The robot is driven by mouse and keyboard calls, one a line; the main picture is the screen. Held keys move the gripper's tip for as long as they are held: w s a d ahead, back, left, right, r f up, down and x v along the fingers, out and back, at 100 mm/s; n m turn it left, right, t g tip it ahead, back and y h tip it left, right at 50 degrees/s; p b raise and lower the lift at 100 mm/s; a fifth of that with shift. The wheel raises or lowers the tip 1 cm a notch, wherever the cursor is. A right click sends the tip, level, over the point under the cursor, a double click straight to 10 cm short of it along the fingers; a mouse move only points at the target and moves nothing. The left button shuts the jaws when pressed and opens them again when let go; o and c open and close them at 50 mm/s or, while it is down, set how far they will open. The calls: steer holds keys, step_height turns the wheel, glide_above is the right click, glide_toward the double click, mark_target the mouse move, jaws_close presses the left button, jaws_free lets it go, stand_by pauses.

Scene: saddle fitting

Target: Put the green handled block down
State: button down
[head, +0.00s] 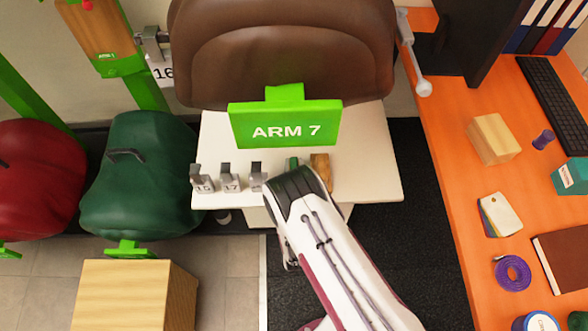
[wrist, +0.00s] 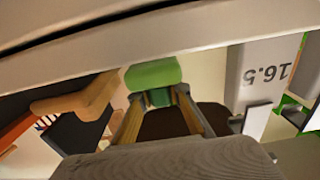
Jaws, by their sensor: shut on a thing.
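The green handled block (wrist: 153,74) is in the middle of the wrist view, with a darker teal-green handle (wrist: 159,98) on its near side. My gripper (wrist: 159,100) has its two fingers on either side of that handle and is shut on it. In the head view a small green part (head: 293,163) shows just beyond the end of my arm, over the white tabletop (head: 370,170). My own arm hides the fingers there. I cannot tell whether the block touches the tabletop.
A brown wooden piece (head: 321,170) stands close to the right of my arm's end. Several grey numbered blocks, one marked 17 (head: 230,180), stand to the left. The tabletop's right part is clear.

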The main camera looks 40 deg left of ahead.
steer(key=shift+f, duration=0.65)
steer(key=shift+f, duration=0.15)
steer(key=c, duration=1.9)
jaws_free()
steer(key=shift+f, duration=0.1)
steer(key=shift+v, duration=3.9)
steer(key=o, duration=0.4)
